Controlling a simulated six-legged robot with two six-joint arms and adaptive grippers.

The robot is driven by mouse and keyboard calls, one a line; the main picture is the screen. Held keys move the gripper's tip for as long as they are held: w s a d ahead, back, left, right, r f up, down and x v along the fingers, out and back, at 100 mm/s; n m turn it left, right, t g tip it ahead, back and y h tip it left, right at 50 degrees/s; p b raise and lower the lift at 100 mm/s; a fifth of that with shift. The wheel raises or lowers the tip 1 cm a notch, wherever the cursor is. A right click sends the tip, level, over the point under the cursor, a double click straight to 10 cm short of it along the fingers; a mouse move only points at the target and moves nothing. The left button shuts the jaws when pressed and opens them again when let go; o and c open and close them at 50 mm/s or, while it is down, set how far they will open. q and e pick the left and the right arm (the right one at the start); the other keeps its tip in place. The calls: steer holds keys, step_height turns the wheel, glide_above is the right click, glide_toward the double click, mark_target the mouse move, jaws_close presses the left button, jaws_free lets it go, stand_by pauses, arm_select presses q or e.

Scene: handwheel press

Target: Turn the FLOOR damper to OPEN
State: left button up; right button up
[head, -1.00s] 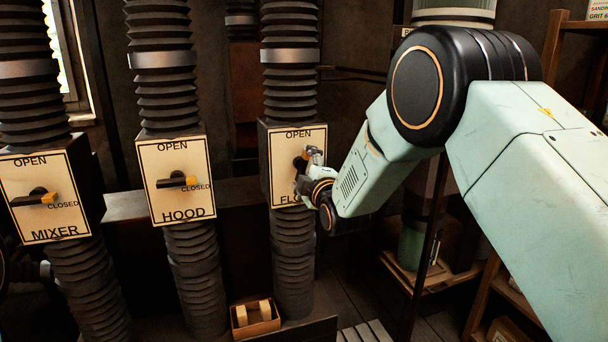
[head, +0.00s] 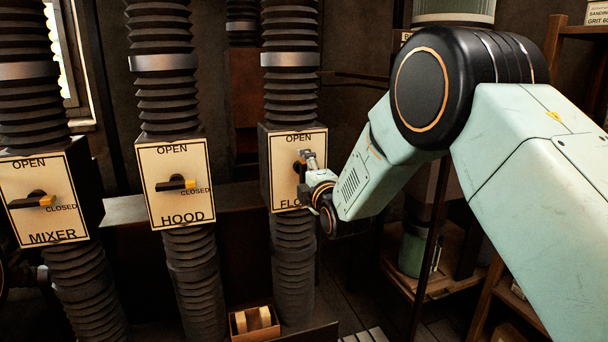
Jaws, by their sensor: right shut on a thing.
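The FLOOR damper plate (head: 283,180) is the rightmost of three cream plates, with OPEN at its top and its lower label partly covered. My right gripper (head: 307,158) is in front of this plate, a little below the word OPEN, and is shut on the FLOOR damper's handle. The fingers hide most of the handle, so its exact angle cannot be told; a dark part (head: 299,169) of it shows beside the fingers. The CLOSED mark on this plate is hidden behind my gripper. My left gripper is not in view.
Ribbed ducts run above and below each plate. A small wooden box (head: 238,328) sits below. Shelving (head: 560,50) stands at the right.

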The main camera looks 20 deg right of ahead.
steer(key=shift+r, duration=0.15)
steer(key=o, duration=0.8)
steer(key=shift+w, duration=0.1)
steer(key=shift+c, duration=0.2)
steer(key=o, duration=0.3)
steer(key=shift+d, duration=0.1)
steer(key=shift+o, duration=0.2)
steer(key=s, duration=1.2)
steer(key=shift+d, duration=0.15)
steer(key=shift+w, duration=0.1)
steer(key=w, duration=1.2)
steer(key=shift+a+f, duration=0.2)
steer(key=shift+s, duration=0.1)
